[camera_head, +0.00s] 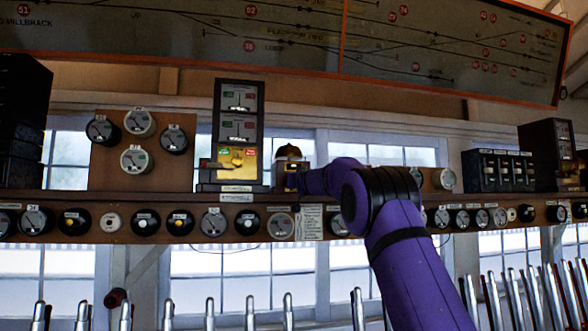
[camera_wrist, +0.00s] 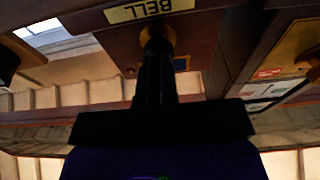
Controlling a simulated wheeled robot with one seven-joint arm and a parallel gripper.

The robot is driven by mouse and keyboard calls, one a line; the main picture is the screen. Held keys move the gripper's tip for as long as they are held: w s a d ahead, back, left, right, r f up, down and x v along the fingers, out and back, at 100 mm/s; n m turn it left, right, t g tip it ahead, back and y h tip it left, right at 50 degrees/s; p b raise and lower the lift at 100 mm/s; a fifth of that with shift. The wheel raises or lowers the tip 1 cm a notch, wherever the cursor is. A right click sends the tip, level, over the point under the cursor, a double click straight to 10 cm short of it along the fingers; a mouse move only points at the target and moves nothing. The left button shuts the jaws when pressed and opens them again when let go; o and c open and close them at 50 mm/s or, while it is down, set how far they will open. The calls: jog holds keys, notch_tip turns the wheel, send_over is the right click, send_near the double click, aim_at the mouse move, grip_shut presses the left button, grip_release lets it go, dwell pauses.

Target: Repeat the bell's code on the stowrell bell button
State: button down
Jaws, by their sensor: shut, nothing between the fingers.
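A small wooden bell box (camera_head: 291,165) with a domed top stands on the shelf, just right of the tall block instrument (camera_head: 239,128). My purple arm reaches up to it and covers its right part. In the wrist view the box shows upside down, with a pale plate reading BELL (camera_wrist: 152,9) and a round brass button (camera_wrist: 158,33). My gripper (camera_wrist: 155,48) is shut and empty, its tips right at the button. They overlap it in the picture; I cannot tell whether they touch or press it.
The shelf (camera_head: 150,202) carries a row of dials and round knobs along its front. A dial board (camera_head: 108,170) stands left, a switch box (camera_head: 497,170) right. Several metal levers (camera_head: 288,310) rise below. A track diagram (camera_head: 290,40) hangs above.

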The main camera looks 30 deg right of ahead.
jog(key=shift+s+a, duration=0.1)
jog(key=shift+s, duration=0.3)
dwell(0.4)
jog(key=v, duration=0.5)
jog(key=shift+r, duration=0.35)
dwell(0.4)
jog(key=v, duration=1)
jog(key=shift+s+f, duration=0.2)
jog(key=shift+s, duration=0.15)
jog(key=shift+s+a, duration=0.1)
jog(key=shift+a, duration=0.05)
